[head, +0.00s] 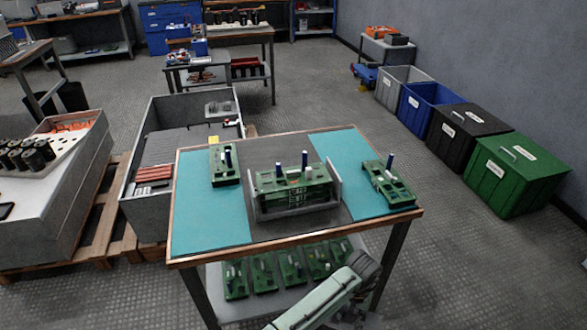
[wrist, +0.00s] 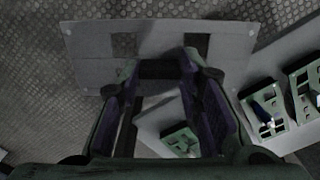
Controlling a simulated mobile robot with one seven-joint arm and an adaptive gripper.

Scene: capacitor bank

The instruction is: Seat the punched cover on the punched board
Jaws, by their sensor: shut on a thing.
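My gripper (wrist: 162,68) shows in the wrist view, its two dark fingers closed on the near edge of a flat, pale grey plate with two square holes, which looks like the punched cover (wrist: 88,45). The plate reaches out beyond the fingertips, over the floor. In the head view neither my gripper nor this plate can be made out. Green boards with openings and upright pegs lie on the table at left (head: 224,178) and right (head: 386,187). Another green part (head: 293,190) stands in a grey holder at the middle. I cannot tell which is the punched board.
The table (head: 297,241) has teal mats at both sides. Several green boards (head: 290,268) lie on its lower shelf; some show at right in the wrist view (wrist: 264,116). A grey crate (head: 150,213) stands to the left. Bins (head: 513,180) line the right wall.

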